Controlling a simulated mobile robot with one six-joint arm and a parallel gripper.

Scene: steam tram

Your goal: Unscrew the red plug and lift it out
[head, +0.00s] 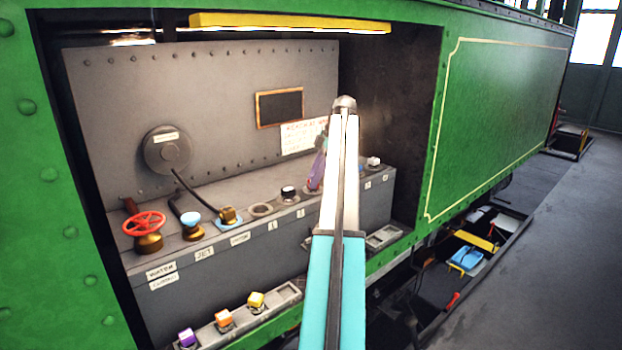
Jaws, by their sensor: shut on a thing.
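My gripper (314,186) points down at the grey ledge (220,262) inside the open bay, over the row of sockets. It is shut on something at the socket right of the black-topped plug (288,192). The fingers and my arm hide what is held, so I cannot make out the red plug's colour or whether its thread is still in the socket. An open ring socket (260,210) lies left of the black-topped plug. A white-topped plug (373,162) stands farther right, beyond my arm.
A red handwheel (144,224), a blue-white knob (190,218) and a brass fitting (229,215) stand left on the ledge. A lower rail (262,318) holds purple, orange and yellow blocks. The bay's green side panel (500,120) bounds the right.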

